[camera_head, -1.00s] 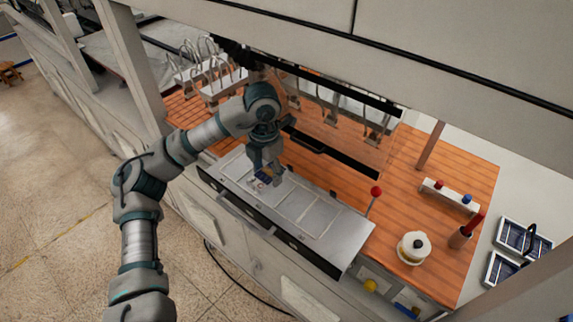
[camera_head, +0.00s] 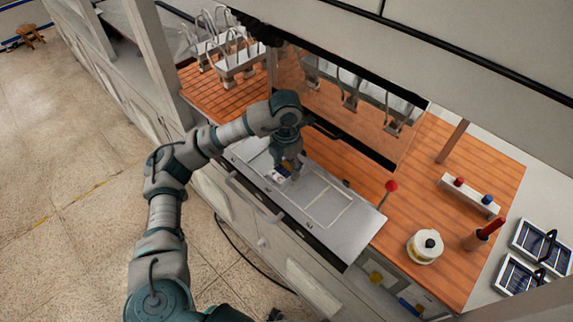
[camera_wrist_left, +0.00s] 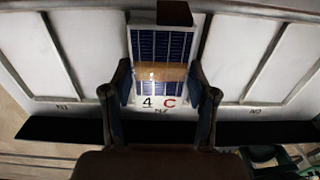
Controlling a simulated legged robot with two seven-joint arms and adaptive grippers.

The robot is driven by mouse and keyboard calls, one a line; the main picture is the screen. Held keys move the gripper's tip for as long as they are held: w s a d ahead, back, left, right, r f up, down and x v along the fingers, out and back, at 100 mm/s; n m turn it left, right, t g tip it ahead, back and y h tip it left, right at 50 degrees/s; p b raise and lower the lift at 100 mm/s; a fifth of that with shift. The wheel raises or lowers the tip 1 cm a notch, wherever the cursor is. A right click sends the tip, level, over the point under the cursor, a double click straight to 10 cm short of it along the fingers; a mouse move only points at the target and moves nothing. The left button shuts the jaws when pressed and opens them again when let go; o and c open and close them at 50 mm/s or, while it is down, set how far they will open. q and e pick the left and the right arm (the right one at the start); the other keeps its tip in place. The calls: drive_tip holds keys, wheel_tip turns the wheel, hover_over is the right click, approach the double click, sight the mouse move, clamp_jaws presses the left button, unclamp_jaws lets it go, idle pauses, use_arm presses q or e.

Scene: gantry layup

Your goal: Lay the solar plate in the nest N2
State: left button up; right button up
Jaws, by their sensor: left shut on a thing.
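The solar plate (camera_wrist_left: 162,45) has dark blue cells, a pale frame, a tan band across it and a "4 C" marking at its near end. My left gripper (camera_wrist_left: 162,92) is shut on this near end, one finger on each side. In the head view, the gripper (camera_head: 287,165) and the plate (camera_head: 281,174) are over the grey nest tray (camera_head: 362,226). I cannot tell whether the plate touches the nest floor. My right gripper is not in view.
A red-knobbed post (camera_head: 391,186) stands at the tray's right end. A white round container (camera_head: 425,247) and a small rack (camera_head: 470,194) stand right. Dark panels (camera_head: 540,240) lie far right.

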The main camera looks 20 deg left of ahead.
sight(287, 169)
use_arm(q)
drive_tip(key=shift+s, duration=0.15)
drive_tip(key=o, duration=1)
drive_tip(key=shift+d, duration=0.2)
drive_tip(key=o, duration=0.3)
drive_tip(key=shift+w+d, duration=0.2)
drive_tip(key=shift+o, duration=0.2)
drive_tip(key=shift+s, duration=0.1)
drive_tip(key=shift+a+r, duration=0.15)
drive_tip(key=shift+r, duration=0.2)
wheel_tip(287, 169, up, 11)
drive_tip(key=shift+r, duration=0.2)
drive_tip(key=shift+a, duration=0.15)
drive_tip(key=shift+f, duration=0.1)
